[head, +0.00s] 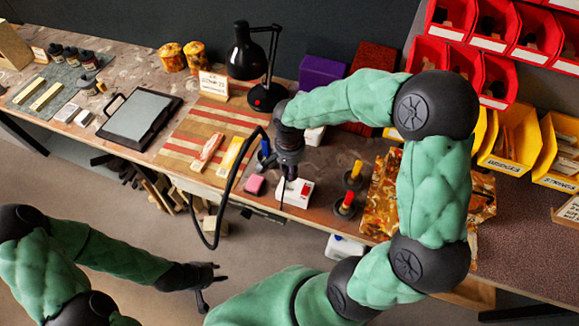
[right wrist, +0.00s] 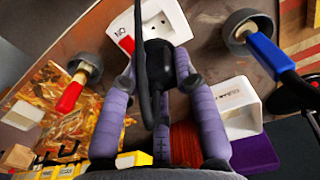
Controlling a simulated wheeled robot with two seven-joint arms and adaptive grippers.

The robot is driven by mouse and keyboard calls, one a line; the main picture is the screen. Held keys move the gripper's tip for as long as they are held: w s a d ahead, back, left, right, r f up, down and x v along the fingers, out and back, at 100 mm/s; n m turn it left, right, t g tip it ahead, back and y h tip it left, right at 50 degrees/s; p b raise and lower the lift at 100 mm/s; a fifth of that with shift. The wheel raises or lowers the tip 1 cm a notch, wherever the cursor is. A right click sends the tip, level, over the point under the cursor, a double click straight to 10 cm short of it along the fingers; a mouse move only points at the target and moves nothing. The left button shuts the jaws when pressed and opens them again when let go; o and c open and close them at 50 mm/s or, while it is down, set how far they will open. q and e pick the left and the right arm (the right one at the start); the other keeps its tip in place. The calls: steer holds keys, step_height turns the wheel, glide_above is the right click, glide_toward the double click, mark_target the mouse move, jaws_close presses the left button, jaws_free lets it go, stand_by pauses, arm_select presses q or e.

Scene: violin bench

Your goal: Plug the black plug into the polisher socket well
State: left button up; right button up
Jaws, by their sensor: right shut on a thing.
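My right gripper (head: 288,174) is above the bench, just over a white socket box (head: 296,192) with a red part. In the right wrist view, the two purple fingers of my right gripper (right wrist: 158,80) are shut on the black plug (right wrist: 158,62). Its black cable (right wrist: 145,25) runs up out of that view. The socket box (right wrist: 160,22) shows beyond the plug, with small dark holes and a red part; the plug and cable cover some of it. I cannot tell whether the plug touches it. My left gripper (head: 208,285) is open and empty, low in front of the bench.
A second white box (right wrist: 228,108) with a recess stands nearby. The cable (head: 217,215) loops over the bench's front edge. A black lamp (head: 247,55) stands behind.

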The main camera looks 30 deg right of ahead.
steer(key=shift+f+b, duration=1.85)
steer(key=shift+f, duration=0.55)
steer(key=shift+f+b, duration=1.25)
steer(key=shift+f, duration=0.05)
steer(key=o, duration=1.1)
steer(key=shift+o, duration=0.2)
steer(key=shift+r, duration=0.1)
step_height(320, 180, up, 12)
steer(key=shift+f, duration=0.1)
